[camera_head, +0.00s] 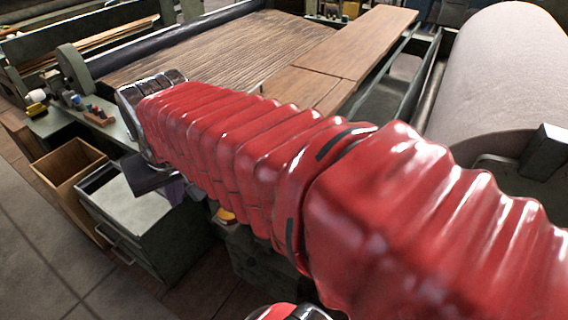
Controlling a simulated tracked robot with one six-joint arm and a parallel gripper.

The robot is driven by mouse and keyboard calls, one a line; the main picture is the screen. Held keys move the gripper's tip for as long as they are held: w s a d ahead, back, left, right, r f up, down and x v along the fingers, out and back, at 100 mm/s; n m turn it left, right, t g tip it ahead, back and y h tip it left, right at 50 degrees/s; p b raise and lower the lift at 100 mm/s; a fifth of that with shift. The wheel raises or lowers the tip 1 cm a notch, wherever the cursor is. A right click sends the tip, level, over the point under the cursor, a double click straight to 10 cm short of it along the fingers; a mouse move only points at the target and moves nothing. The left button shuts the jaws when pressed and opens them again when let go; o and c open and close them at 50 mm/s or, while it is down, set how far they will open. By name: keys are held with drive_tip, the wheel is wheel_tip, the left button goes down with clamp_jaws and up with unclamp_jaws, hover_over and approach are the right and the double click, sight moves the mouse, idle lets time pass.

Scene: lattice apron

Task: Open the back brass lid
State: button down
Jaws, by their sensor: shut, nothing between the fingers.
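My red-sleeved arm crosses the view from the lower right to the upper left. Its dark and silver wrist is at the upper left, and my gripper (152,180) shows below it as a dark shape, shut and empty. It hangs over or in front of the pale-topped green cabinet; I cannot tell how high. I cannot make out the back brass lid for certain. A small yellow-orange piece (226,215) shows just under my arm, partly hidden, and I cannot tell what it is.
An open wooden box (68,166) stands left of the green cabinet (140,240). A bench with small bottles and blocks (78,108) lies behind. A slatted wooden bed (215,50) and a large pale roll (500,75) fill the back. The tiled floor at lower left is clear.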

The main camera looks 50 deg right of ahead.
drive_tip(key=w+d+f+m+g, duration=0.15)
drive_tip(key=w+d+m, duration=0.3)
drive_tip(key=d, duration=0.65)
drive_tip(key=w+d+f+m+g, duration=0.1)
drive_tip(key=w+d+f+m, duration=0.3)
drive_tip(key=d, duration=0.7)
drive_tip(key=s+d+f+m, duration=0.1)
drive_tip(key=d+f, duration=0.3)
drive_tip(key=d, duration=0.3)
drive_tip(key=s+d+f+m+g+y, duration=0.1)
drive_tip(key=d+f+m, duration=0.1)
drive_tip(key=d+f, duration=0.2)
drive_tip(key=s+d+f+m+g, duration=0.1)
drive_tip(key=d+f, duration=0.3)
drive_tip(key=d, duration=0.6)
drive_tip(key=shift+s+d+f+m, duration=0.15)
drive_tip(key=shift+d+m, duration=0.25)
drive_tip(key=shift+m, duration=0.15)
drive_tip(key=shift+f, duration=0.1)
wheel_tip(320, 180, down, 10)
drive_tip(key=shift+a, duration=0.25)
drive_tip(key=shift+s, duration=0.1)
